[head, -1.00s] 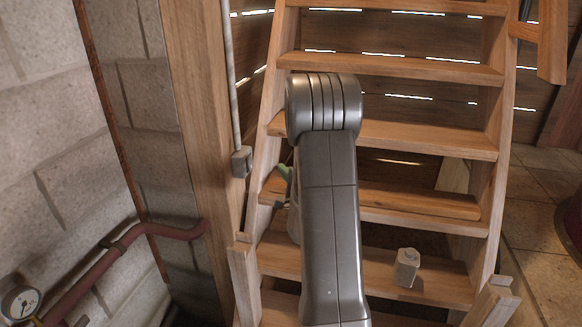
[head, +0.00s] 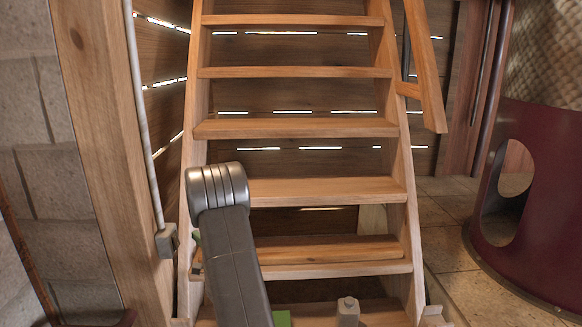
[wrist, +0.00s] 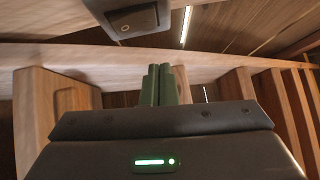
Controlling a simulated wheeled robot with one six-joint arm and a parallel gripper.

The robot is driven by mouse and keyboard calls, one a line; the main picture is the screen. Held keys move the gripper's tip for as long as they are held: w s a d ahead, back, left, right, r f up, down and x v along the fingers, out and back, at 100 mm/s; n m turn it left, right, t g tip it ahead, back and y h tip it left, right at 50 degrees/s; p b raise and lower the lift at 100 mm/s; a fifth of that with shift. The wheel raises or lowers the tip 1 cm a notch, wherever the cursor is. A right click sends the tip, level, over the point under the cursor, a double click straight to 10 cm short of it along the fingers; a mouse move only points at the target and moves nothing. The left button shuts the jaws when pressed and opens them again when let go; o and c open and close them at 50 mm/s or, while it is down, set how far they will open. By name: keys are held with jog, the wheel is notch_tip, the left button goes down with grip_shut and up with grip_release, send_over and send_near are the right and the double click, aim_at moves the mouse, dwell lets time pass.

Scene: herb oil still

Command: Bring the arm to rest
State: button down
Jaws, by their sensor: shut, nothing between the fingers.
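My arm rises from the bottom of the head view in front of the wooden stairs. Its far end bends away and hides most of my gripper; only a sliver of green shows beside the arm, near the left stair side. In the wrist view the green fingers of my gripper (wrist: 164,76) are together and empty. A grey switch box (wrist: 135,16) is above them in that view, apart from the fingers. In the head view a grey box (head: 167,240) is fixed at the lower end of a conduit on the wooden post.
The wooden stairs (head: 300,128) fill the middle, close behind my arm. A small pale block (head: 347,312) stands on a low step, with a green item (head: 282,318) to its left. A dark red round stand (head: 535,190) is at right. Tiled floor (head: 450,200) is bare between.

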jog(key=shift+b+v, duration=0.7)
jog(key=shift+v, duration=1.5)
jog(key=shift+w, duration=0.1)
